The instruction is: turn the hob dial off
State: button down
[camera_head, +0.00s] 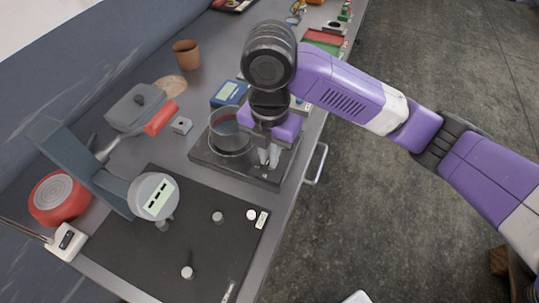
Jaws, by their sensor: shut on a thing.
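My gripper (269,157) points down over the right part of the hob. Its light grey fingers are close together at the hob's top, shut on the small hob dial. The dial is mostly hidden by the fingers, so I cannot read its setting.
A black mat (150,262) with several small round pieces lies in front, below a round display (154,196). A red pan (60,198) stands at left. A blue device (229,93) is behind the hob. A metal handle (317,165) juts from the counter's right side.

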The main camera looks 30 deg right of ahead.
jog(key=shift+r+n, duration=0.15)
jog(key=shift+n, duration=0.35)
jog(key=c, duration=1.5)
grip_release()
notch_tip(320, 180, up, 8)
jog(key=shift+f, duration=0.15)
